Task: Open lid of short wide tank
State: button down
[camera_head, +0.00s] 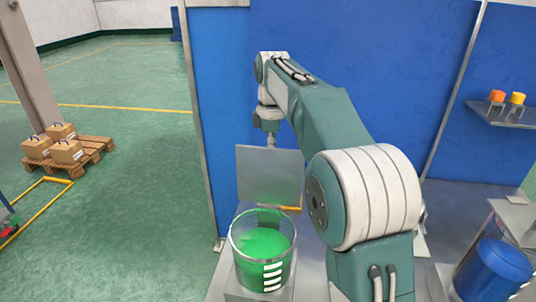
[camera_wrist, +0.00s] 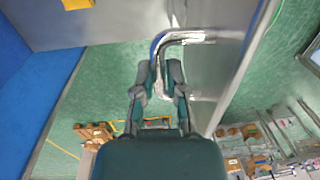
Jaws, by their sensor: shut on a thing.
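The short wide tank (camera_head: 262,268) is a clear round vessel with green contents, at the lower middle of the head view. Its lid (camera_head: 270,178) is a flat grey square plate standing about upright behind the tank's rim, so the tank's mouth is uncovered. The lid also fills a strip right of centre in the wrist view (camera_wrist: 228,62). My gripper (camera_wrist: 167,76) is shut on the bent metal handle (camera_wrist: 185,37) of the lid. In the head view the fingers are hidden behind the lid, and only my wrist shows above its top edge.
A blue tank (camera_head: 493,273) stands at the lower right by a grey plate. A shelf (camera_head: 500,117) with orange and yellow items is on the blue wall (camera_head: 400,60) at right. Boxes on a pallet (camera_head: 65,165) stand far left, with open green floor between.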

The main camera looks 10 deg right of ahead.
jog(key=shift+w+d+f, duration=0.25)
jog(key=shift+w+f, duration=0.05)
jog(key=shift+w, duration=0.35)
jog(key=shift+w+d+f, duration=0.25)
jog(key=shift+w+f, duration=0.05)
jog(key=shift+w, duration=0.35)
jog(key=shift+f, duration=0.1)
jog(key=c, duration=0.8)
grip_release()
jog(key=shift+w+d, duration=0.1)
jog(key=shift+w, duration=0.05)
jog(key=shift+o, duration=0.6)
jog(key=shift+w+d+f, duration=0.1)
jog(key=shift+w, duration=0.1)
jog(key=shift+s+a, duration=0.1)
jog(key=shift+a, duration=0.1)
notch_tip(320, 180, up, 7)
jog(key=shift+w+r, duration=0.2)
jog(key=shift+w, duration=0.1)
